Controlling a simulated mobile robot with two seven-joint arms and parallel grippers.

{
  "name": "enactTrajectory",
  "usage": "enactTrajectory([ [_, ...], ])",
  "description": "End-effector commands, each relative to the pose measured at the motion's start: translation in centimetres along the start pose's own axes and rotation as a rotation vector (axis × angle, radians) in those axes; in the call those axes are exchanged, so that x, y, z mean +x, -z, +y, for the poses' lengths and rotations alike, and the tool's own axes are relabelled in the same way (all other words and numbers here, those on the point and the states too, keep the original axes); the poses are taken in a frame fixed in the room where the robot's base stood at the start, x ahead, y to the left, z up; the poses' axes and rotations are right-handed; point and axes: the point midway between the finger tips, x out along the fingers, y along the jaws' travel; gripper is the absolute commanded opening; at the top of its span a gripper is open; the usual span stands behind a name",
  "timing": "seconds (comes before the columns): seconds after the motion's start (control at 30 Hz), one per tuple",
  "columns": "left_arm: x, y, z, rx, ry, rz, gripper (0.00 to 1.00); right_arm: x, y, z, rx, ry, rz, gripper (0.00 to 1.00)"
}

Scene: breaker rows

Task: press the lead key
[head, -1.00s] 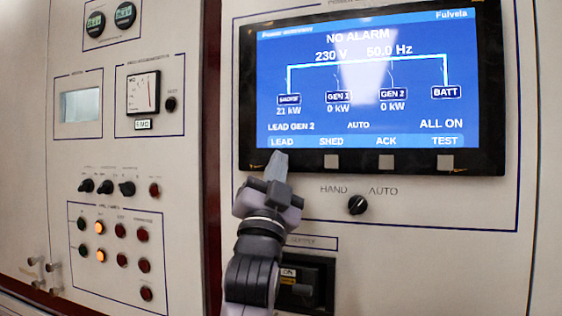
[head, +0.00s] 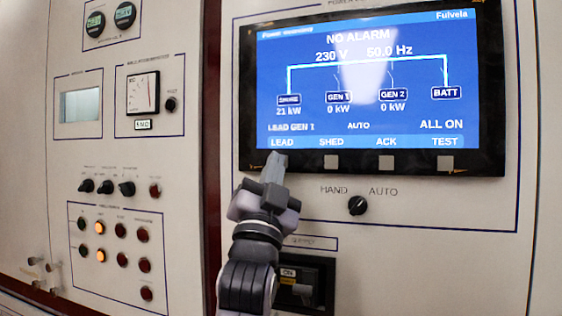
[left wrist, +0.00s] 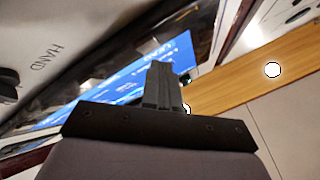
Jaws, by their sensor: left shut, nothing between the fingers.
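The panel screen (head: 330,110) is lit blue and reads "NO ALARM" and "LEAD GEN 1". Its "LEAD" label (head: 282,142) is at the lower left. The lead key under that label is hidden behind my left gripper (head: 278,158). The gripper is shut and empty, its fingertips over the key's place; I cannot tell whether they touch it. In the left wrist view the closed fingers (left wrist: 163,75) point towards the blue screen (left wrist: 130,80), and the key cannot be made out. My right gripper is not in view.
More grey keys sit under "SHED" (head: 331,162), "ACK" (head: 387,162) and "TEST" (head: 445,162). A black HAND/AUTO knob (head: 357,205) is below them. A dark switch (head: 302,285) is low beside my arm. The left cabinet carries meters, knobs and lamps.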

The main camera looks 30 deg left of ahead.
Motion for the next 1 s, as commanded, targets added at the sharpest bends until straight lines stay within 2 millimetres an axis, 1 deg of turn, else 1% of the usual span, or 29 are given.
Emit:
enactTrajectory([
  [0.23,-0.1,0.1,-0.1,0.0,0.0,0.001,0.0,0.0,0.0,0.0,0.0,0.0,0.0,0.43],
  [0.7,-3.1,2.3,-2.2,0.001,-0.001,0.001,0.0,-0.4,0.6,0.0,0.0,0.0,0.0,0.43],
  [1.0,-3.5,2.5,-2.5,0.0,-0.001,0.0,0.0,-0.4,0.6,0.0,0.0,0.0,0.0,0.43],
])
